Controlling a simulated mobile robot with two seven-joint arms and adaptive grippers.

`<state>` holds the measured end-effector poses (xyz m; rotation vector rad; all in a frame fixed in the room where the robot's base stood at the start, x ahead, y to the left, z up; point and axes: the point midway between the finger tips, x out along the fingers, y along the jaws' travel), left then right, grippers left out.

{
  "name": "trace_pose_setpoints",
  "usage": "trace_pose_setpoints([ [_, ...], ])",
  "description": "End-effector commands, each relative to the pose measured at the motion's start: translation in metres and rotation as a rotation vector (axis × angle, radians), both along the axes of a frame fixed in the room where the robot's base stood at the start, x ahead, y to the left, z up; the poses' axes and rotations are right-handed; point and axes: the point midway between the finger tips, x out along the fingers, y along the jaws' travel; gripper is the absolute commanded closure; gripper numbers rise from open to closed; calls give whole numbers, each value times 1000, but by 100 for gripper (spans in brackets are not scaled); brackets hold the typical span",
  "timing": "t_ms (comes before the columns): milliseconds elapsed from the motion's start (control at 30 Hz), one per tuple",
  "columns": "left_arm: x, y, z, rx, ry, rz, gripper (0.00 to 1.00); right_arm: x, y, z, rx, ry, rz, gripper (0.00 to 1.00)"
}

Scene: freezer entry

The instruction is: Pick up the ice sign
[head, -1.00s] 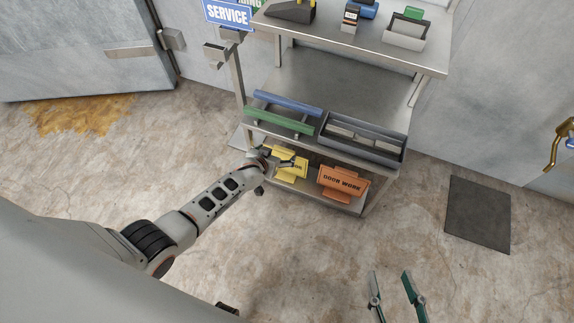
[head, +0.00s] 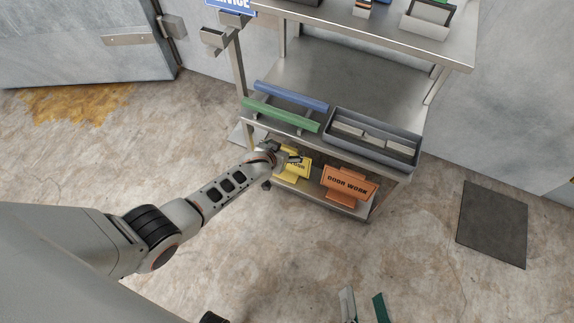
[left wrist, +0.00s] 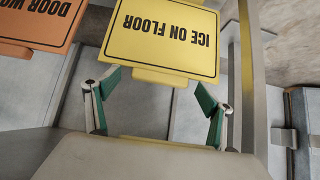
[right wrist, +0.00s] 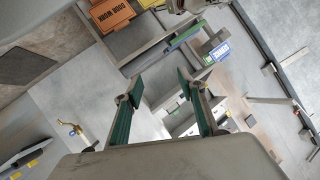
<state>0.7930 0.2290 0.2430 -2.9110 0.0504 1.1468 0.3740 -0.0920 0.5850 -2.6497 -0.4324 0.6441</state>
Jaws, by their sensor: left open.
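The yellow ice sign (head: 297,165) stands on the bottom shelf of the metal cart, partly hidden behind my left gripper (head: 294,157) in the head view. In the left wrist view the sign (left wrist: 162,38) reads "ICE ON FLOOR" upside down. My left gripper (left wrist: 157,100) is open, its two green-padded fingers apart just short of the sign, with nothing between them. My right gripper (head: 364,308) is low in the head view, far from the cart. In the right wrist view its fingers (right wrist: 158,88) are apart and empty.
An orange "DOOR WORK" sign (head: 349,184) stands close right of the ice sign. A grey tray (head: 412,160) and coloured bars (head: 282,115) sit on the shelf above. A cart post (left wrist: 249,60) is close to my left gripper. Floor in front is clear.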

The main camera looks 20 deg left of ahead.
Motion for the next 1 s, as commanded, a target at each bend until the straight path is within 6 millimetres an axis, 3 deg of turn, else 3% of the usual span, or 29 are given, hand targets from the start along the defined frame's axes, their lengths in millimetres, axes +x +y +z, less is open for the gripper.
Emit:
trace_pose_setpoints([
  [33, 1, 0, 1, 0, -1, 0, 18, 0, 0, 1, -1, -1, 0, 60],
  [233, 0, 0, 1, 0, -1, 0, 70, 0, 0, 0, -1, -2, 0, 60],
  [267, 0, 0, 0, 0, 0, 0, 72, 0, 0, 0, -1, -2, 0, 60],
  [633, 1, 1, 5, -1, -3, 1, 72, 2, -1, 3, -14, -10, 5, 60],
  [867, 4, 5, 27, -1, -13, 3, 72, 10, -12, 13, -121, -53, 38, 60],
  [1000, -6, 10, 20, -2, -6, 3, 72, 9, -22, 7, -184, -54, 61, 60],
])
